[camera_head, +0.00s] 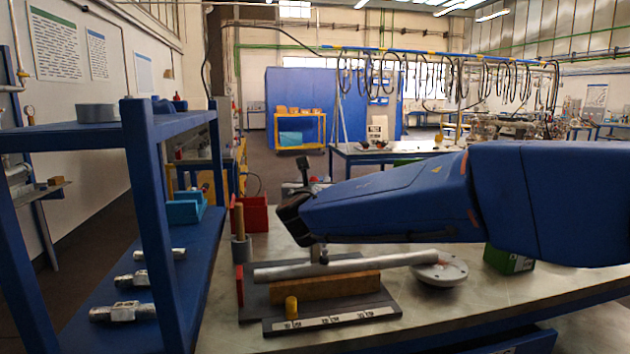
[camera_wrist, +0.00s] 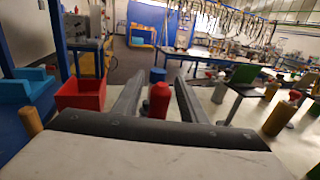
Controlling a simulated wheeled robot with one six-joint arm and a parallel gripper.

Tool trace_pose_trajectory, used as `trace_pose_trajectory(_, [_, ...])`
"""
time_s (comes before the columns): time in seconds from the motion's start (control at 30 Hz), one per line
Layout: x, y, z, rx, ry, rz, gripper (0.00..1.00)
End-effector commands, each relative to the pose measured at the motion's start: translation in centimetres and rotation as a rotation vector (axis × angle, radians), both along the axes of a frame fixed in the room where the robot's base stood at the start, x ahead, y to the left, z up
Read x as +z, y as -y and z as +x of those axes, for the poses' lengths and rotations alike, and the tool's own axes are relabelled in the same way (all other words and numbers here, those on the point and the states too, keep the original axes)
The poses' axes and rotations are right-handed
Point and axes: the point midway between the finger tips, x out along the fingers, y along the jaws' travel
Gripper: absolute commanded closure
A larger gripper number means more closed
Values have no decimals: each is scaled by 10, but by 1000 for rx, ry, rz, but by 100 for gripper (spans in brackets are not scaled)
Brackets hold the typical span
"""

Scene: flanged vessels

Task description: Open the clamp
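A silver tube (camera_head: 345,266) lies on a wooden block (camera_head: 325,289) on a dark base plate (camera_head: 375,303) in the head view. A small dark upright part (camera_head: 319,254), perhaps of the clamp, meets the top of the tube below my gripper; most of the clamp is hidden behind my arm. In the wrist view an upright red cylinder (camera_wrist: 159,103), which looks like the clamp's handle grip, stands between my fingers with a gap on each side. My gripper (camera_wrist: 159,76) is open and seems to hold nothing. It also shows dark in the head view (camera_head: 293,217).
A blue shelf rack (camera_head: 150,225) with several metal fittings stands at the left. A red bin (camera_head: 255,217) is behind the plate. A white flanged disc (camera_head: 440,270) and a green box (camera_head: 509,259) are to the right.

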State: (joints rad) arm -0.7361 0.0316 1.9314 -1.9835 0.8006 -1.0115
Motion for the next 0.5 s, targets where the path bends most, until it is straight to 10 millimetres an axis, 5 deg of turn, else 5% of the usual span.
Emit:
trace_pose_trajectory(0.4, [0, 0, 9, 0, 0, 1, 62])
trace_pose_trajectory(0.5, [0, 0, 9, 0, 0, 1, 81])
